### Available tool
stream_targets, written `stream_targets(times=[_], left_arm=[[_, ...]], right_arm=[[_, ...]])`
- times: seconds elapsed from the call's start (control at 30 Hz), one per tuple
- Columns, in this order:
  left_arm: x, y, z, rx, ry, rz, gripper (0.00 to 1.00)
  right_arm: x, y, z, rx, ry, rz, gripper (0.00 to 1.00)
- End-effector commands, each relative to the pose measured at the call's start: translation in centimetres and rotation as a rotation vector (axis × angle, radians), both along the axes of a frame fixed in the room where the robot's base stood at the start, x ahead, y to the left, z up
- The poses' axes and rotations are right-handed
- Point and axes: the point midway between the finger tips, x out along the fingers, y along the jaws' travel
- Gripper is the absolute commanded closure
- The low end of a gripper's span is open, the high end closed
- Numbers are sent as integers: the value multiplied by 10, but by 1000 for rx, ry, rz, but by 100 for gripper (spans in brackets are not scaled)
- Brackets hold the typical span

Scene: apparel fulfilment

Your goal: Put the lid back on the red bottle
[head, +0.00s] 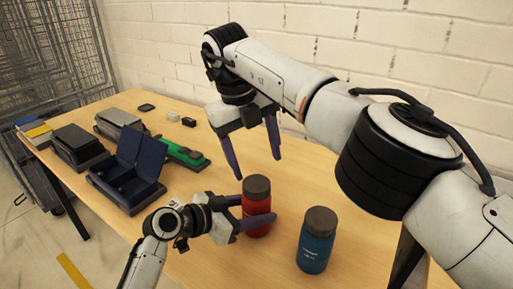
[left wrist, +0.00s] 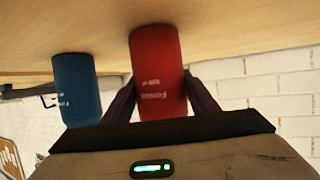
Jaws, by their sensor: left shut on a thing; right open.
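The red bottle (head: 257,213) stands upright on the table, with a dark brown lid (head: 256,187) on its top. My left gripper (head: 258,208) is shut on the bottle's body from the left, one finger on each side. The left wrist view, which appears upside down, shows the red bottle (left wrist: 157,75) between the fingers; its lid is hidden there. My right gripper (head: 257,168) is open and empty, fingers pointing down, just above the lid in the picture. I cannot tell its exact distance from the lid.
A blue bottle (head: 316,246) with a dark lid stands just right of the red one. An open dark blue case (head: 127,178), a green-black item (head: 183,152) and several grey boxes lie at the left. A white brick wall (head: 390,50) is behind. The table's right back is clear.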

Motion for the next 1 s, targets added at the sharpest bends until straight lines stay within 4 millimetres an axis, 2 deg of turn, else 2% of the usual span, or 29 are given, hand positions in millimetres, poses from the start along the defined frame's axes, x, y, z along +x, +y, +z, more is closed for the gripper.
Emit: stream_targets(times=[0.4, 0.7, 0.83, 1.0], left_arm=[[0, 0, 0, 0, 0, 1, 100], [0, 0, 0, 0, 0, 0, 100], [0, 0, 0, 0, 0, 0, 100], [0, 0, 0, 0, 0, 0, 100]], right_arm=[[2, -3, 9, 45, 174, 847, 34], [3, -2, 17, 75, 224, 1414, 34], [3, -2, 19, 82, 228, 1570, 34], [3, -2, 20, 83, 230, 1669, 34]])
